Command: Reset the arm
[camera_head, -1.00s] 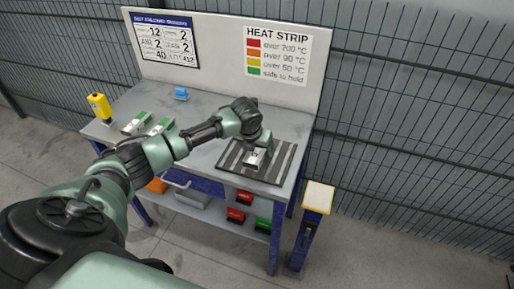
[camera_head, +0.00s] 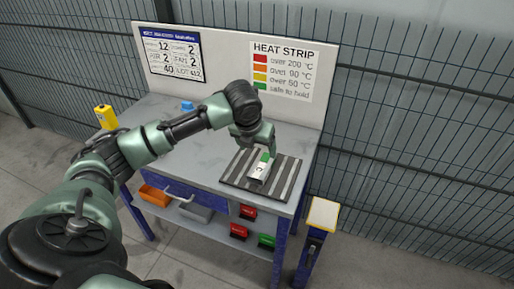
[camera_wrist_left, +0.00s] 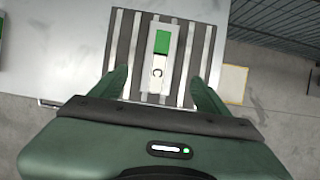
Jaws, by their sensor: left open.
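My left gripper (camera_head: 262,146) is open and empty above a striped dark mat (camera_head: 233,174) on the table. In the left wrist view the block (camera_wrist_left: 158,71) lies between and beyond the spread fingers of the left gripper (camera_wrist_left: 159,78), apart from both. My left arm reaches across from the left over the table. My right gripper does not show.
A heat-strip board (camera_head: 325,55) stands behind. Orange (camera_head: 155,195), red and green bins sit below.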

